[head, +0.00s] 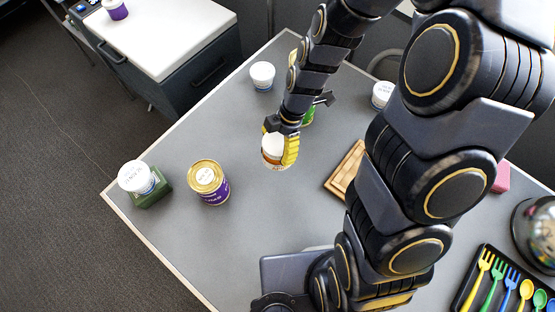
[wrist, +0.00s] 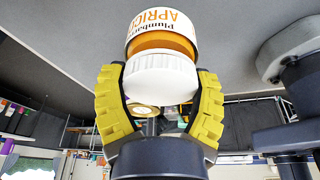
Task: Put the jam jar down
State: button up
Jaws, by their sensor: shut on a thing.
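The jam jar (wrist: 162,75) fills the middle of the wrist view. It has a white ribbed lid, an orange band and a white label with orange letters reading in part "APRIC". My gripper (wrist: 160,105) has its yellow padded fingers closed on both sides of the lid. In the head view the jar (head: 273,148) shows beside the yellow fingers of my gripper (head: 287,150), over the grey table (head: 255,235). I cannot tell from these frames whether the jar touches the table.
Another white jar (head: 262,76) is behind. A wooden board (head: 345,170) lies right, a cutlery tray (head: 468,293) at lower right. The table's front-left middle is clear.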

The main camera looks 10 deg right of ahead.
jog(key=shift+f, duration=3.35)
jog(key=shift+f, duration=0.15)
jog(key=o, duration=1.1)
jog(key=shift+o, duration=0.2)
jog(key=shift+w, duration=0.1)
jog(key=v, duration=1.1)
jog(key=shift+v, duration=0.75)
jog(key=s+d+r+m+h, duration=0.3)
jog(key=s+r+m, duration=1.1)
jog(key=m, duration=0.8)
jog(key=s, duration=0.3)
jog(key=shift+s+d+m+g, duration=0.25)
jog(key=shift+s+m+g, duration=0.05)
jog(key=shift+s, duration=0.1)
